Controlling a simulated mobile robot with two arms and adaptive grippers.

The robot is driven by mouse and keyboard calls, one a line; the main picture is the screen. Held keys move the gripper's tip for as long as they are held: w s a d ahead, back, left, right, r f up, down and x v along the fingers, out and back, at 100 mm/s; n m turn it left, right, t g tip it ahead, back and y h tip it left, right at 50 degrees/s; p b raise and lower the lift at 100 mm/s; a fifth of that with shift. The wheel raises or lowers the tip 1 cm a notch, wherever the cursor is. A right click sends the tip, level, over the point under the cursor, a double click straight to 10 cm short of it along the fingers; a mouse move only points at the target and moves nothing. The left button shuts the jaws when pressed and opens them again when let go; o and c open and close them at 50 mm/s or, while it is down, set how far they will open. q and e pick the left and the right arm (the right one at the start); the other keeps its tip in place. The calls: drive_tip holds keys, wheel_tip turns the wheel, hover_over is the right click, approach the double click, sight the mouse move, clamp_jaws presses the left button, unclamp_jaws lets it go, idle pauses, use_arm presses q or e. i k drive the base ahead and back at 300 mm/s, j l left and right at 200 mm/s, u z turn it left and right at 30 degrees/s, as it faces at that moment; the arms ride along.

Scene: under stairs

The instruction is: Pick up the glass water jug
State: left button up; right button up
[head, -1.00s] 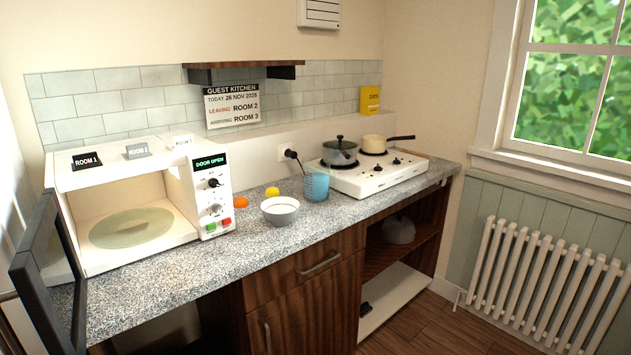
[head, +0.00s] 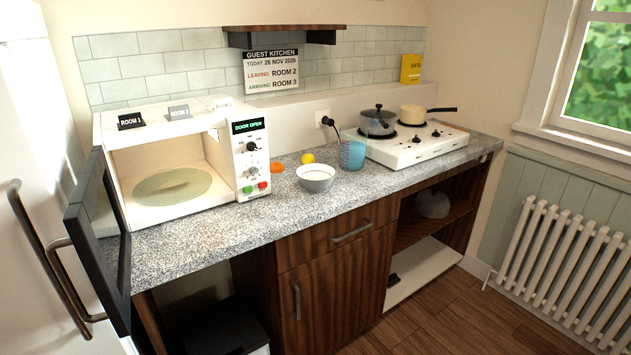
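A translucent blue vessel (head: 351,154) stands upright on the speckled counter, just left of the white hob. It is the only glass-like vessel I see on the counter, but it is too small to tell whether it is the glass water jug. Neither of my grippers shows in the head view.
A white bowl (head: 316,179), a yellow lemon (head: 307,158) and an orange item (head: 278,168) lie left of the blue vessel. The microwave (head: 228,160) stands with its dark door (head: 97,240) open. Two pans stand on the hob (head: 415,148). The counter front (head: 230,225) is clear.

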sight(354, 139)
drive_tip(key=i+j+u, duration=0.1)
drive_tip(key=i+j, duration=0.2)
drive_tip(key=i, duration=0.15)
drive_tip(key=i+j, duration=0.25)
drive_tip(key=i, duration=0.15)
drive_tip(key=u, duration=0.05)
